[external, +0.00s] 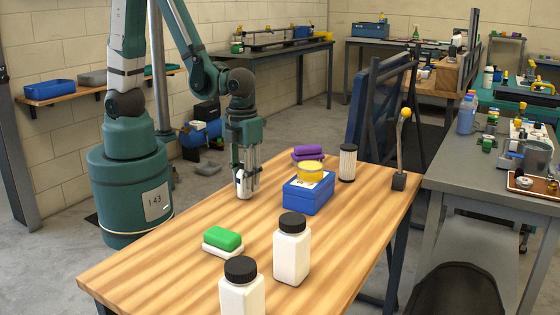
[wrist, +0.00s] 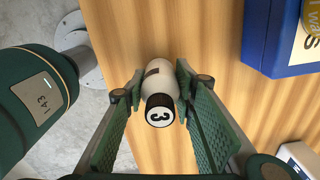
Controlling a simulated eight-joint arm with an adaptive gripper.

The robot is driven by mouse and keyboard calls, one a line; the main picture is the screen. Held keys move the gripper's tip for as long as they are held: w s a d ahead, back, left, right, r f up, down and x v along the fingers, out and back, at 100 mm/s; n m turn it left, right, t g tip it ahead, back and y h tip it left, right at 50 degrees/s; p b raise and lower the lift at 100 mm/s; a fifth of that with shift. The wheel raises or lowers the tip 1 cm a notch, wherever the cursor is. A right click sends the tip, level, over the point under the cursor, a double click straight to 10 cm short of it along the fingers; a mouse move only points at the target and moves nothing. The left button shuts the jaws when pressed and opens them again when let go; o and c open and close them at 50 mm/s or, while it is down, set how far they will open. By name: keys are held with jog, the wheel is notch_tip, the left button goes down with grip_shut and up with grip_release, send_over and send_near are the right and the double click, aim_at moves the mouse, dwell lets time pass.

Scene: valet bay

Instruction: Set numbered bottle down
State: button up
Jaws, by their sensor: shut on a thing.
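The numbered bottle (wrist: 160,82) is small and white, with a black cap bearing a white disc and the number 3. In the wrist view it sits between the pads of my gripper (wrist: 158,98), which is shut on it. In the external view my gripper (external: 244,180) points down over the far left part of the wooden table (external: 170,262). The bottle (external: 243,187) shows at the fingertips, roughly upright, its cap hidden by the fingers. Its base is at or just above the table top; I cannot tell whether it touches.
A blue box (external: 308,195) with a yellow tin (external: 311,172) stands just right of my gripper. A purple stack (external: 307,153) and a dark-capped jar (external: 347,163) are behind. A green sponge (external: 223,239) and two white bottles (external: 292,255) stand nearer the front. Bare wood lies left of my gripper.

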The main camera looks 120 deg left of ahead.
jog(key=shift+f, duration=0.2)
jog(key=o, duration=1)
jog(key=shift+c, duration=0.2)
jog(key=shift+r, duration=0.2)
jog(key=shift+r+p, duration=1.85)
jog(key=shift+r, duration=4.15)
